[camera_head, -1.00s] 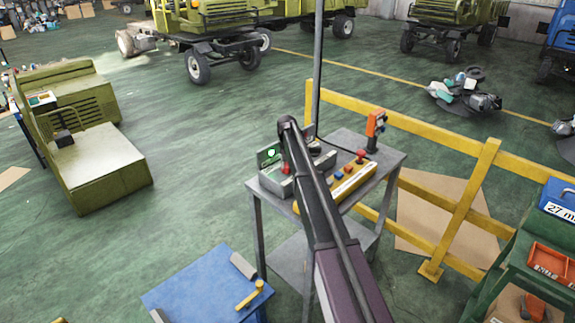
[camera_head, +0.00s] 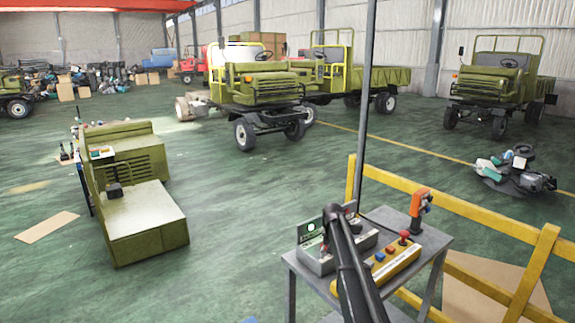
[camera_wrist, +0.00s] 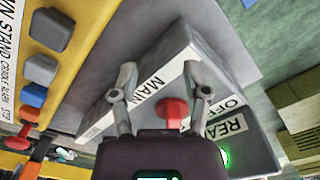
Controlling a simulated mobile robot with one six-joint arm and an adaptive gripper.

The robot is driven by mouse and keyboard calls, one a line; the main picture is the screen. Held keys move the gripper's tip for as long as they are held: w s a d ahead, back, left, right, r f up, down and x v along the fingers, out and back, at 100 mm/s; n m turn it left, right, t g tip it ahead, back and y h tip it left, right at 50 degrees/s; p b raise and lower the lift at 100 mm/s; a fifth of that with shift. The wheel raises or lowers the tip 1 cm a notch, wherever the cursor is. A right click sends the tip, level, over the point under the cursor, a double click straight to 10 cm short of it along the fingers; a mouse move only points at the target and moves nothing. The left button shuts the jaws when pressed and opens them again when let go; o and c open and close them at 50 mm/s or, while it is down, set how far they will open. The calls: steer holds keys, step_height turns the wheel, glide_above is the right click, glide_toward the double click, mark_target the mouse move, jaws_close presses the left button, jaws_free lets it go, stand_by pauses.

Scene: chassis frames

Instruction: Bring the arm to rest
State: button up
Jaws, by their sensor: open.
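My gripper (camera_wrist: 158,88) is open and empty in the wrist view, its two fingers spread over the face of a grey switch box (camera_wrist: 185,65). A red switch handle (camera_wrist: 172,112) lies between the fingers in that view, just in front of the palm; I cannot tell whether they touch. Labels on the box read "MAIN" and "OFF", and a green lamp (camera_wrist: 224,157) is lit at its lower right. In the head view my arm reaches over the grey box (camera_head: 312,262) on a metal stand (camera_head: 432,246); the arm hides the gripper there.
A yellow button panel (camera_head: 405,265) and an orange device (camera_head: 419,204) stand beside the box. A yellow railing (camera_head: 470,213) runs behind the stand at right. A thin post (camera_head: 367,90) rises behind it.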

steer(key=s+n, duration=0.1)
steer(key=s, duration=3.5)
steer(key=shift+s+n, duration=0.3)
steer(key=shift+d, duration=0.1)
steer(key=shift+d, duration=0.1)
